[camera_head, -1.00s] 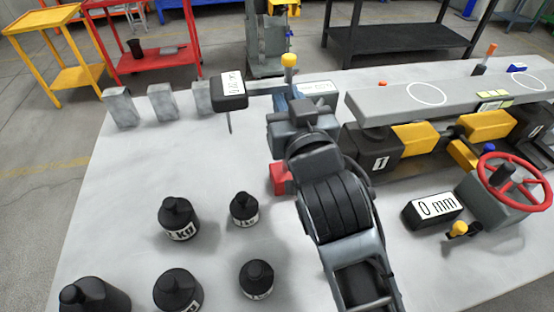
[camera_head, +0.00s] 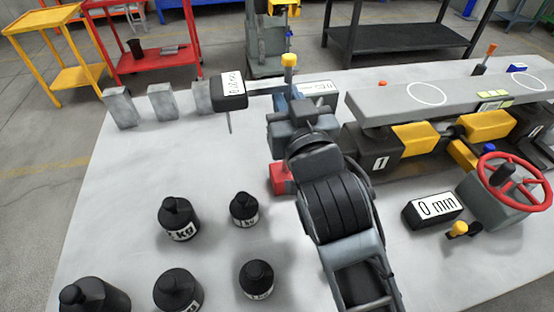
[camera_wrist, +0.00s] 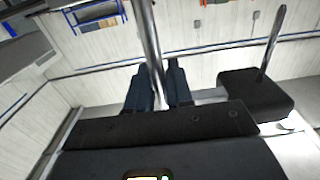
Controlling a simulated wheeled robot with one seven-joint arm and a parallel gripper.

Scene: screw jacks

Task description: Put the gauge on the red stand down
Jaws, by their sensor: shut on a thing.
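The gauge (camera_head: 229,91) is a black box with a white display and a thin probe pointing down, at the upper left of the table in the head view. It hangs on the side of a stand whose post carries a yellow knob (camera_head: 289,61). The stand's red base (camera_head: 281,178) shows partly beside my arm; whether it touches the table is unclear. My gripper (camera_head: 288,108) is shut on the post. In the wrist view the metal post (camera_wrist: 150,45) passes between my dark fingers (camera_wrist: 158,88), with the gauge (camera_wrist: 254,97) to their right.
Several black weights (camera_head: 178,219) stand at the front left. Grey blocks (camera_head: 163,101) line the back left edge. A grey beam (camera_head: 455,92) on jacks, a red handwheel (camera_head: 514,182) and a "0 mm" display (camera_head: 432,210) fill the right. The left-middle tabletop is clear.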

